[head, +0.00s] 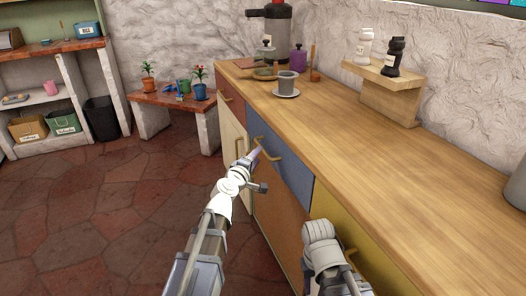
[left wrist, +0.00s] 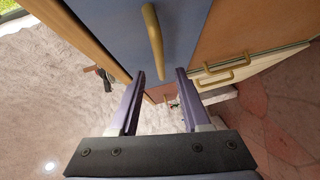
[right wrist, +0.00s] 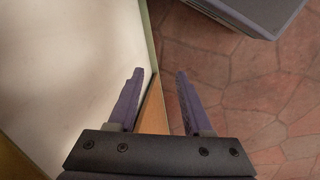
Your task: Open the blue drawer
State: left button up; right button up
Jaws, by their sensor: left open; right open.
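The blue drawer (head: 292,181) is in the counter front in the head view, between a cream panel and a yellow front. It looks shut. My left gripper (head: 256,154) is open at the handle. In the left wrist view the handle (left wrist: 153,35) stands out from the blue front (left wrist: 105,25), beyond and between the open, empty fingers (left wrist: 160,78). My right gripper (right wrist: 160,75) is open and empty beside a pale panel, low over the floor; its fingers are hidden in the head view.
The wooden countertop (head: 390,145) is above the drawer, with a grey cup on a saucer (head: 286,94) near its far edge. A yellow front (head: 350,238) is right of the drawer. A low bench (head: 175,101) with plants stands further back. The tiled floor (head: 110,215) at left is clear.

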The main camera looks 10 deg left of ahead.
pick_arm(q)
jog(key=x, duration=0.6)
jog(key=shift+w+b, duration=0.2)
jog(key=shift+b, duration=0.2)
jog(key=shift+s, duration=0.1)
grip_shut()
dwell(0.8)
